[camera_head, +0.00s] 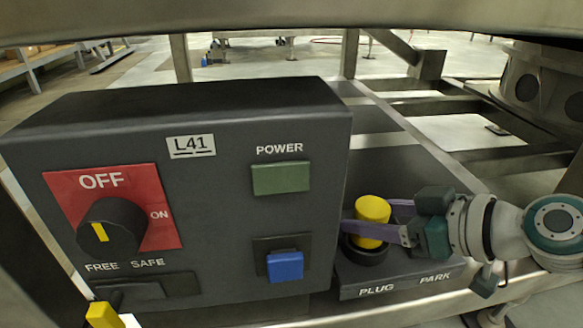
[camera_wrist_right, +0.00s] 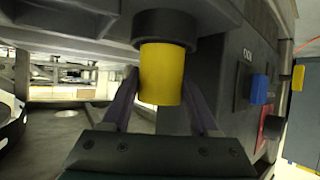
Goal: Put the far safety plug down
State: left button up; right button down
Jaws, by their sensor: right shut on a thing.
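The yellow safety plug (camera_head: 371,210) stands upright in a black ring (camera_head: 364,250) on the low dark block (camera_head: 350,280), on the side labelled PLUG. My right gripper (camera_head: 353,218) reaches in from the right and is shut on the plug, with its purple fingers on either side. The right wrist view also shows the yellow plug (camera_wrist_right: 161,78) between the fingers, against the black ring (camera_wrist_right: 165,27). I cannot tell whether it sits fully down in the ring. The spot above the PARK label is largely hidden by my gripper. My left gripper is not in view.
A dark control box (camera_head: 225,220) stands close left of the plug, with a black OFF/ON knob (camera_head: 108,228), a green POWER panel (camera_head: 281,178) and a blue button (camera_head: 285,266). Another yellow piece (camera_head: 103,315) shows at bottom left. Metal frame beams lie behind.

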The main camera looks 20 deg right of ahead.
jog(key=shift+f, duration=0.15)
jog(key=shift+c, duration=0.8)
grip_release()
